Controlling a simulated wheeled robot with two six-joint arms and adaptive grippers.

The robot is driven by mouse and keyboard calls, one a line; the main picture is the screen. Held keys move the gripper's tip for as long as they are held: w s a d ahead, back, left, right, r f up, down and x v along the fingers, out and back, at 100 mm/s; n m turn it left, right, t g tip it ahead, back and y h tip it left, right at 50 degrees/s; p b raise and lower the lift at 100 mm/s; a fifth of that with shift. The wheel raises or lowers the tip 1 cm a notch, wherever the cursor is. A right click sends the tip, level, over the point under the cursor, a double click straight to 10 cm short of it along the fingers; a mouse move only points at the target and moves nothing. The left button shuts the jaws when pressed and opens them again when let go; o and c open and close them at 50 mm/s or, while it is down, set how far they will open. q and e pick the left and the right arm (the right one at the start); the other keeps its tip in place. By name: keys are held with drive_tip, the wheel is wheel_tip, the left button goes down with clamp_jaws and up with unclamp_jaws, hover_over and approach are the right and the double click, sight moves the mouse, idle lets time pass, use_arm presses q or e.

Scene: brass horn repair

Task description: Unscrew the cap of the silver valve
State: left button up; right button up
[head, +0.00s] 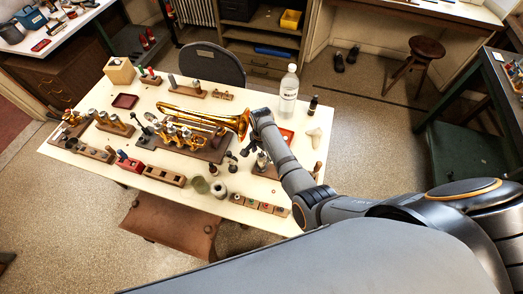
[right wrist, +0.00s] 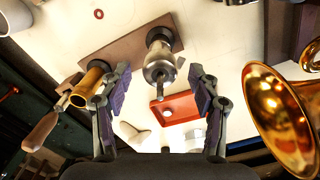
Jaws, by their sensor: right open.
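The silver valve (right wrist: 160,66) stands on a brown wooden base (right wrist: 125,47) in the right wrist view, with a thin stem at its near end. My right gripper (right wrist: 158,76) is open and empty, with one purple-padded finger on each side of the valve in the picture. The fingers look apart from it; I cannot tell how far the valve is from the fingertips. In the head view my right gripper (head: 252,149) is over the right part of the table, beside the horn's bell, and partly hides the valve. My left gripper is not in view.
The brass horn (head: 183,113) lies close left of my right gripper, and its bell (right wrist: 280,110) fills the right side of the wrist view. A brass cylinder (right wrist: 88,88) stands on the same base. A red tray (right wrist: 176,109) and a clear bottle (head: 289,92) are close by.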

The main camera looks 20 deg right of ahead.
clamp_jaws()
drive_tip(key=shift+r+n+p, duration=0.15)
drive_tip(key=shift+n+p, duration=0.25)
drive_tip(key=shift+p, duration=0.1)
drive_tip(key=n+p, duration=0.1)
drive_tip(key=n, duration=0.1)
drive_tip(key=shift+n, duration=1.2)
drive_tip(key=n, duration=0.3)
drive_tip(key=shift+n, duration=1)
